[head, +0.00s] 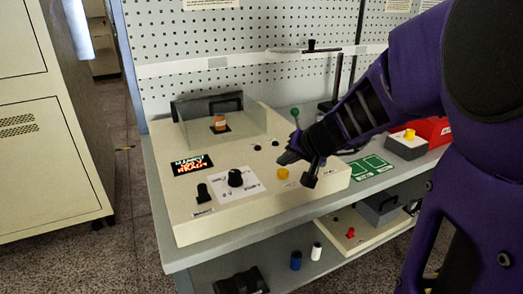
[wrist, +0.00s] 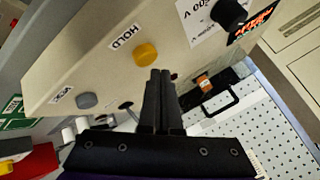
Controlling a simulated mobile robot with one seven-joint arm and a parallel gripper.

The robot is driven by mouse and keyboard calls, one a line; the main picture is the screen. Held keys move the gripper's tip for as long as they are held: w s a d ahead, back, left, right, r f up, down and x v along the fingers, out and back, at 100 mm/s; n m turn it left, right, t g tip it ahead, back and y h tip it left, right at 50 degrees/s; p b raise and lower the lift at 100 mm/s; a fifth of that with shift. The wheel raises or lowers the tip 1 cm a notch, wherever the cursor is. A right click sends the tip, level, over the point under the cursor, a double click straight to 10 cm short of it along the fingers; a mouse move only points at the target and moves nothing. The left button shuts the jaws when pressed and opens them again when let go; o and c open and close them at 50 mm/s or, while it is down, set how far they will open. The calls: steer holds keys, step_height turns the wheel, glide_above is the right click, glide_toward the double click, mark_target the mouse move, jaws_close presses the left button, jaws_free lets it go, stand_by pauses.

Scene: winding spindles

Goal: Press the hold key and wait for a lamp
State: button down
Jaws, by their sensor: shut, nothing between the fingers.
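The yellow hold key (head: 283,174) is a round button on the sloping top of the cream console (head: 215,222). In the wrist view the yellow key (wrist: 145,54) sits beside a HOLD label (wrist: 126,37). My gripper (head: 284,158) is shut and empty. In the head view its tips are just behind the key; in the wrist view the tips (wrist: 161,73) appear just below it, with no clear contact. Small dark round fittings (head: 257,147) sit behind the key, possibly lamps; none looks clearly lit. A dull red spot (wrist: 173,76) shows beside the fingertips.
The console carries a black dial (head: 235,178), a black switch (head: 203,194), a lit display (head: 192,165) and a clear guard (head: 203,133) around an orange spool (head: 219,124). A green-knobbed lever (head: 295,113) stands behind my gripper. A red bin (head: 434,130) is at right.

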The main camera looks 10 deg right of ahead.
mark_target(285, 174)
steer(key=shift+f, duration=0.15)
steer(key=shift+f, duration=0.25)
steer(key=shift+f, duration=0.55)
stand_by(0.5)
steer(key=shift+r, duration=0.1)
steer(key=shift+r+p, duration=0.6)
steer(key=shift+r, duration=0.25)
steer(key=shift+r+p, duration=1.9)
steer(key=shift+r, duration=0.7)
steer(key=shift+f, duration=0.1)
